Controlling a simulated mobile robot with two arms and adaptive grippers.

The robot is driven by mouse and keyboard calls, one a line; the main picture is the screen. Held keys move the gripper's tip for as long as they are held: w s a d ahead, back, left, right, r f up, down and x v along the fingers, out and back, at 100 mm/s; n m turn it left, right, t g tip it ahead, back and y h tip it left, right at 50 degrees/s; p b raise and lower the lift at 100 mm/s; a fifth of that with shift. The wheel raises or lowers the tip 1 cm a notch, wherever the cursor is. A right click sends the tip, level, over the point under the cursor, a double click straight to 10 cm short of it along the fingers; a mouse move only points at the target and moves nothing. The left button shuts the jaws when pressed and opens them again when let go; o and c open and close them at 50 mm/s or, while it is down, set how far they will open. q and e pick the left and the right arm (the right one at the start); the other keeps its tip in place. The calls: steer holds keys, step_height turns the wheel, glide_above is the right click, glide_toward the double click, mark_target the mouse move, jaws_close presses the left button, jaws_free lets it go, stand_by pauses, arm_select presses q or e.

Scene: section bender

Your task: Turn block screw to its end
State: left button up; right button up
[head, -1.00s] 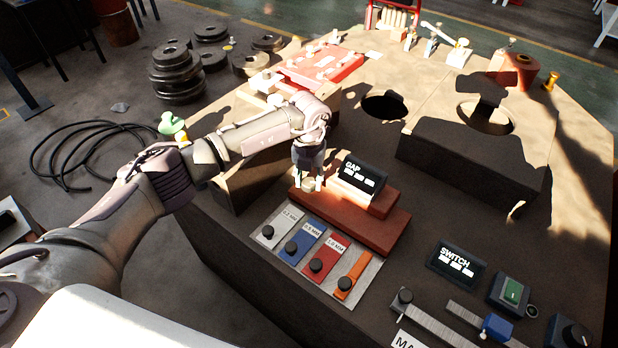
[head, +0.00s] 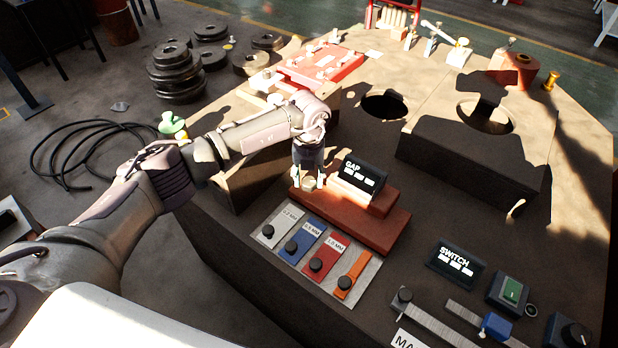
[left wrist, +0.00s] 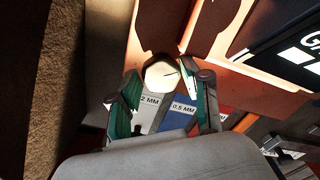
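The block screw (head: 308,184) is a pale hexagonal head at the left end of the red-brown block (head: 374,231). In the left wrist view its bright head (left wrist: 162,73) lies between the fingertips. My left gripper (head: 308,181) points down over it, one finger on each side. In the left wrist view the teal-lined fingers (left wrist: 161,88) appear to touch the sides of the head. The screw's shaft is hidden. A black GAP display (head: 363,175) stands on the block. My right gripper is not in view.
In front of the block lies a plate with a grey (head: 279,225), a blue (head: 302,242), a red (head: 325,256) and an orange strip (head: 352,275). A SWITCH display (head: 456,263) and a green button (head: 511,292) are at the right. A hole (head: 384,106) opens in the table behind.

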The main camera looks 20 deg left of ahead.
mark_target(308, 181)
arm_select(q)
steer(key=shift+o, duration=0.8)
steer(key=shift+d+r, duration=0.1)
steer(key=shift+r, duration=3.9)
